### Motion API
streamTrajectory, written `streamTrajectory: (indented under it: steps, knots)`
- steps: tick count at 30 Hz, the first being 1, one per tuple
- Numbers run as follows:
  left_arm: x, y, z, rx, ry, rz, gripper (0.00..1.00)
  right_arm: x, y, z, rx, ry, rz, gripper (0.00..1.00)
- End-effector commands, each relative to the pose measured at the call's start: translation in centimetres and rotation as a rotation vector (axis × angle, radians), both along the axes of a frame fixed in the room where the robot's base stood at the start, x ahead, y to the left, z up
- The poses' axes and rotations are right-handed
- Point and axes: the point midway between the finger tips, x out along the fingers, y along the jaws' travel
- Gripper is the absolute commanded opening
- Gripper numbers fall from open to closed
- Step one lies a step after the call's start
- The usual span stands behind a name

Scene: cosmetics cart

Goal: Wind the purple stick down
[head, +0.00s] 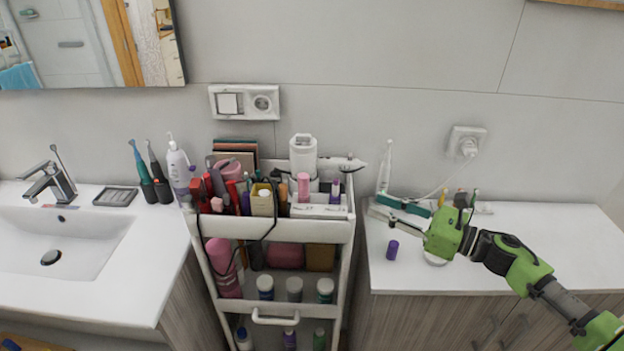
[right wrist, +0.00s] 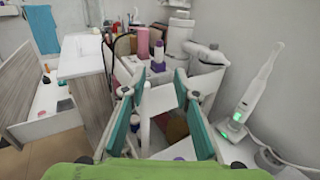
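A purple cap-like cylinder (head: 392,250) stands on the right counter. My right gripper (head: 382,207) is over that counter, right of the cart, fingers pointing left. In the right wrist view its teal-padded fingers (right wrist: 153,95) are spread with nothing held between them. My left gripper is out of view.
The white cart (head: 270,228) is crowded with bottles, tubes and a pink cylinder (head: 303,187). An electric toothbrush (head: 385,167) stands behind my right gripper. The right counter (head: 570,240) is clear toward the right. A sink (head: 60,240) is at the left.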

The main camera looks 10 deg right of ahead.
Motion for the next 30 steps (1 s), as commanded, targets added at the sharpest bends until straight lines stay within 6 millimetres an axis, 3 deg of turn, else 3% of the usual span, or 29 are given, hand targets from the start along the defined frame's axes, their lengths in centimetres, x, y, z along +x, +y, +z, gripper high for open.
streamTrajectory:
  steps: [4, 10, 14, 22, 30]
  knots:
    - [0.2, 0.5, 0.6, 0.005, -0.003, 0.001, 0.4, 0.5, 0.4, 0.2, -0.015, -0.01, 0.01, 0.28]
    - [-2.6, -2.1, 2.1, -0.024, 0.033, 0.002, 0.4, 2.9, 2.7, 0.6, -0.009, -0.01, 0.009, 0.28]
    - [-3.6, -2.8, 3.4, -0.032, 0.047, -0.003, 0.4, 4.9, 4.7, 0.7, -0.008, -0.01, 0.009, 0.28]
    - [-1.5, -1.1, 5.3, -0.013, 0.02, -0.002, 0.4, 8.5, 8.1, 0.3, -0.009, -0.007, 0.009, 0.28]
    - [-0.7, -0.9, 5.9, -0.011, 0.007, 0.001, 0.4, 9.9, 9.4, -0.1, -0.011, -0.007, 0.009, 0.28]
